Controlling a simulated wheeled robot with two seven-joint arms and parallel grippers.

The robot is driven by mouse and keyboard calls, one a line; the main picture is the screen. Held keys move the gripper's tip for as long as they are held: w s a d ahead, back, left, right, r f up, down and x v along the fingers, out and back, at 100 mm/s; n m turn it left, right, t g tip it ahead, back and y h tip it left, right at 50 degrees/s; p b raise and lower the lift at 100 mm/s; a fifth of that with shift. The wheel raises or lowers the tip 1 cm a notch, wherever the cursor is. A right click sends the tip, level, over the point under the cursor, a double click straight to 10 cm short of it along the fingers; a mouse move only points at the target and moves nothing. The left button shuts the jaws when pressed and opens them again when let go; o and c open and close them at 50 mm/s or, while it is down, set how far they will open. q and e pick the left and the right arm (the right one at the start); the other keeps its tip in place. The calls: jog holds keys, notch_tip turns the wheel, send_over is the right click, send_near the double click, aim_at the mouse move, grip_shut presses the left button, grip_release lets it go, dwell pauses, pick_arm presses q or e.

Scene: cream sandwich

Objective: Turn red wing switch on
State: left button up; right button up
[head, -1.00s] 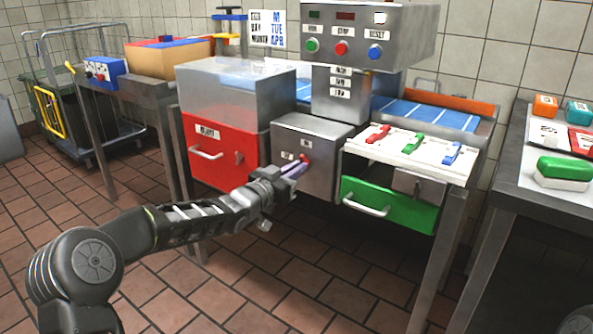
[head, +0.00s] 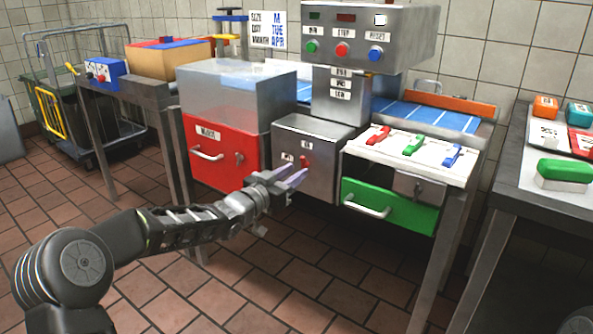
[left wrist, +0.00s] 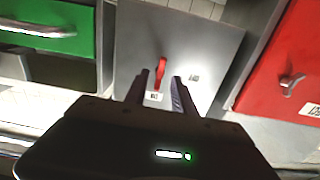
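The red wing switch (head: 304,162) is on the front of a grey metal box (head: 322,178), with a small label above it and another to its left. In the left wrist view the switch (left wrist: 161,73) stands nearly upright in the picture, one end toward the label below it. My left gripper (head: 299,175) is just in front of the box, below and near the switch. Its two purple-grey fingers are apart with nothing between them, and in the left wrist view the gripper (left wrist: 161,76) points at the switch. My right gripper is not in view.
A red drawer cabinet (head: 220,171) is left of the box and a green drawer (head: 405,208) is right of it. A white panel (head: 385,155) with red, green and blue switches lies above the green drawer. A control console (head: 400,40) stands above. The floor in front is clear.

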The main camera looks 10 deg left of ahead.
pick_arm(q)
jog(key=v, duration=0.6)
jog(key=shift+p, duration=0.45)
